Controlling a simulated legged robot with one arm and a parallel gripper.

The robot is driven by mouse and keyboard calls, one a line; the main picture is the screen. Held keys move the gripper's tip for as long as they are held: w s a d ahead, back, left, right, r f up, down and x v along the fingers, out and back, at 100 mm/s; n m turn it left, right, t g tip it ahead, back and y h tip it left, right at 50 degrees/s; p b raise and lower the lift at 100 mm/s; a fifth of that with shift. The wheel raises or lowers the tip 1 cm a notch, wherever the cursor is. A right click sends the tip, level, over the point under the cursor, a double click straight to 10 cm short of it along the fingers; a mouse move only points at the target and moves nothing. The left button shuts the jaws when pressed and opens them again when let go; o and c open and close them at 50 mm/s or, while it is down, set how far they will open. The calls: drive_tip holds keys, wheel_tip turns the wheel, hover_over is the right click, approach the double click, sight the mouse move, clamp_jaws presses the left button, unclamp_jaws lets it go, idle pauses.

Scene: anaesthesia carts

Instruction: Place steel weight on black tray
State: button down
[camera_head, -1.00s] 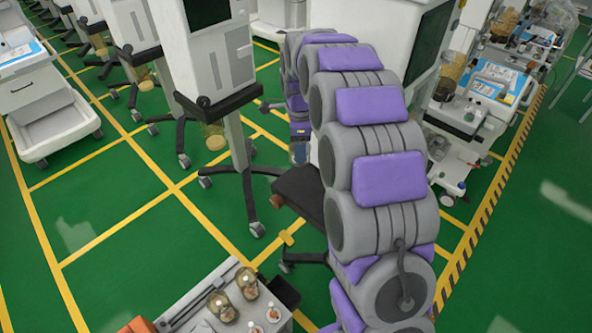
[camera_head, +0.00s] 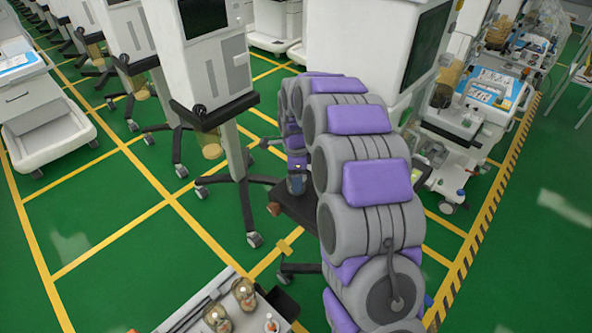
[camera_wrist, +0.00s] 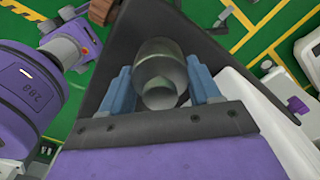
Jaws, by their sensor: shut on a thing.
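The steel weight (camera_wrist: 160,62) is a shiny grey cylinder between the two blue fingers of my gripper (camera_wrist: 158,84) in the wrist view. My gripper is shut on it. The black tray (camera_wrist: 120,62) lies under the weight and fills the middle of that view. In the head view my gripper (camera_head: 297,172) points down at the tray (camera_head: 312,213), and the weight (camera_head: 297,186) appears at or just above its surface. I cannot tell whether it touches. My arm hides the tray's right part.
A brown clamp (camera_head: 273,209) sits at the tray's left edge. A grey monitor stand (camera_head: 205,65) with a wheeled base stands left of the tray. A white cart (camera_head: 235,280) with jars is at the bottom. A white machine (camera_head: 350,45) stands behind my arm.

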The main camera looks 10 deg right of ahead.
drive_tip(key=shift+c, duration=1.1)
unclamp_jaws()
drive_tip(key=shift+r, duration=0.1)
wheel_tip(320, 180, up, 11)
drive_tip(key=p, duration=0.2)
drive_tip(key=shift+r+p, duration=0.15)
drive_tip(key=shift+p, duration=0.25)
drive_tip(key=shift+s+r, duration=0.2)
drive_tip(key=shift+r, duration=0.15)
drive_tip(key=s+a+r+n+g, duration=0.1)
drive_tip(key=s+n, duration=1.9)
drive_tip(key=s, duration=2.1)
drive_tip(key=shift+s+a+r+g, duration=0.15)
drive_tip(key=shift+s+r+g, duration=0.25)
drive_tip(key=shift+r, duration=0.25)
